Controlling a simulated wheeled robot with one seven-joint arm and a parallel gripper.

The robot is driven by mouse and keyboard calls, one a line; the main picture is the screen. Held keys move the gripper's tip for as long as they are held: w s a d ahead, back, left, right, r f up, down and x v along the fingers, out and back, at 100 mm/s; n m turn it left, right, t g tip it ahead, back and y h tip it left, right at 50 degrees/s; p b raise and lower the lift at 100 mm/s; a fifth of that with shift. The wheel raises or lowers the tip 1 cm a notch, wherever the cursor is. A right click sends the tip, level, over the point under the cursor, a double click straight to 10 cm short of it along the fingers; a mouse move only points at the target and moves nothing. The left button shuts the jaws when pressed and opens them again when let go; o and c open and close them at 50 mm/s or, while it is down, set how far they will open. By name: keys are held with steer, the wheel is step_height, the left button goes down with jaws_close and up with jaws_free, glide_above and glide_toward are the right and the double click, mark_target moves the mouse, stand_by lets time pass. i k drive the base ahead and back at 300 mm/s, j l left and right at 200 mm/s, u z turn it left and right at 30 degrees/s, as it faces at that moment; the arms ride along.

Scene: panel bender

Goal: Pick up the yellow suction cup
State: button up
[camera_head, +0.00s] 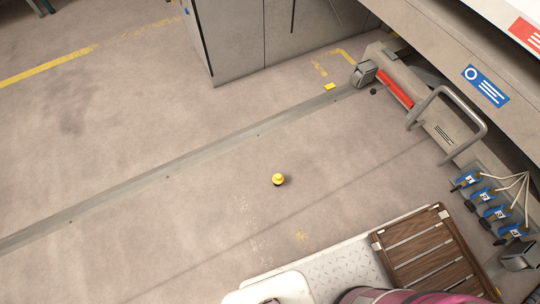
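A small yellow suction cup (278,179) with a dark lower part is on the grey floor near the middle of the head view. Nothing touches it, and the floor around it is bare. My gripper is not in this view, so its state and its distance from the cup do not show.
A white platform (343,267) and a brown slatted wooden panel (425,255) are at the bottom right. A machine with a metal handle (447,113) and blue valves (492,200) stands at right. A grey cabinet (237,42) stands behind. Open floor lies left.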

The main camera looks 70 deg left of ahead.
mark_target(278, 178)
steer(key=u, duration=3.3)
steer(key=j+z, duration=0.1)
steer(key=z, duration=0.3)
steer(key=j+z, duration=0.35)
steer(key=j, duration=0.3)
steer(key=k+j+z, duration=0.15)
steer(key=j+z, duration=0.25)
steer(key=j, duration=0.2)
steer(key=k+j, duration=0.1)
steer(key=j, duration=0.3)
steer(key=k+j, duration=0.1)
steer(key=j, duration=0.35)
steer(key=k+j+z, duration=0.1)
steer(key=j, duration=0.3)
steer(key=k+j, duration=0.15)
steer(key=j, duration=0.3)
steer(key=k+j, duration=0.1)
steer(key=j, duration=0.3)
